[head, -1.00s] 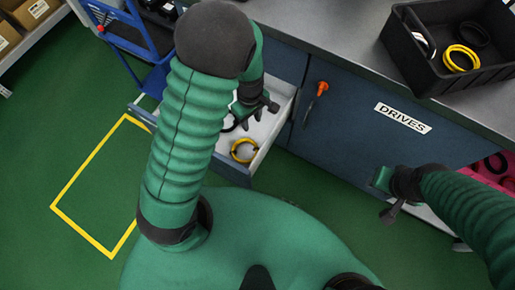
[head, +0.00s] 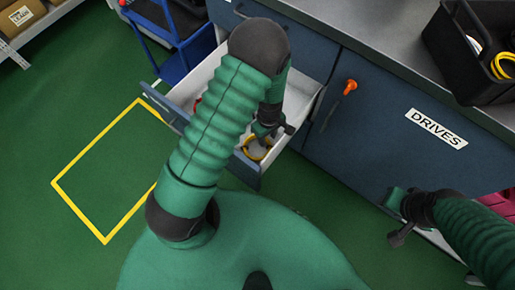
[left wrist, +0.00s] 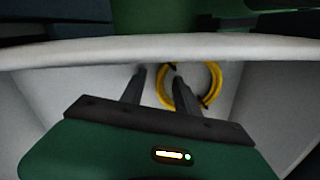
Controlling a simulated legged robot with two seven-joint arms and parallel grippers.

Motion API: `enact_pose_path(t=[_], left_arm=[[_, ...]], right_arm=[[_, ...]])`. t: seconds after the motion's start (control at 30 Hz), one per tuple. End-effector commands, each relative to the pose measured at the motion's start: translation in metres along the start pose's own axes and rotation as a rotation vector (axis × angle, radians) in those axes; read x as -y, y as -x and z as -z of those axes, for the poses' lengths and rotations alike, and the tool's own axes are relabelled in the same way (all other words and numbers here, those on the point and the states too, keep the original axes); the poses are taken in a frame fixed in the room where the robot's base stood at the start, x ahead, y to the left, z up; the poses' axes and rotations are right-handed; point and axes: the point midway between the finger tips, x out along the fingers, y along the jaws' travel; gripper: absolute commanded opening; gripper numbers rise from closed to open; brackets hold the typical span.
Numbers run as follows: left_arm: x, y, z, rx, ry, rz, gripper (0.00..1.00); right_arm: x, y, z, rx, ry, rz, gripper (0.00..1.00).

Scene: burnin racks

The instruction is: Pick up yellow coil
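A yellow coil (head: 257,151) with dark bands lies in the open white-lined drawer (head: 305,93). My left gripper (head: 266,134) is down in the drawer, right by the coil and partly hiding it. In the left wrist view its two fingers (left wrist: 159,76) are apart. The left side of the coil (left wrist: 217,84) shows between them, and the right finger overlaps the ring. I cannot tell whether a finger touches it. My right gripper (head: 397,214) hangs in front of the DRIVES cabinet, away from the coil; its opening is unclear.
A black bin (head: 466,82) on the grey counter (head: 375,38) holds another yellow coil (head: 502,66). An orange handle (head: 350,87) sticks out of the blue cabinet (head: 375,130). A blue cart (head: 185,50) stands behind the drawer. The yellow-marked green floor at left is clear.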

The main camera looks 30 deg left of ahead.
Motion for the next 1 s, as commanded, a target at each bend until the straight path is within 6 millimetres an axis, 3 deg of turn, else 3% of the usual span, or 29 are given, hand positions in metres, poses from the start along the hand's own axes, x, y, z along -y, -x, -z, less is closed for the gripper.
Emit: enact_pose_path(t=[0.03, 0.23, 0.53, 1.0], left_arm=[[-0.0003, -0.0079, 0.0001, -0.001, 0.000, -0.001, 0.37], [-0.0009, -0.0057, -0.0015, -0.004, -0.001, -0.001, 0.37], [-0.0008, -0.0057, -0.0010, -0.003, -0.001, -0.001, 0.00], [-0.0004, -0.0045, -0.0004, -0.004, 0.000, 0.000, 0.00]], right_arm=[[0.0002, -0.0052, -0.0012, 0.000, 0.001, 0.000, 0.40], [0.0002, -0.0028, -0.0005, 0.000, 0.001, 0.000, 0.40], [0.0001, -0.0028, -0.0005, 0.000, 0.000, 0.000, 0.40], [0.0001, -0.0021, -0.0004, 0.000, 0.000, 0.000, 0.40]])
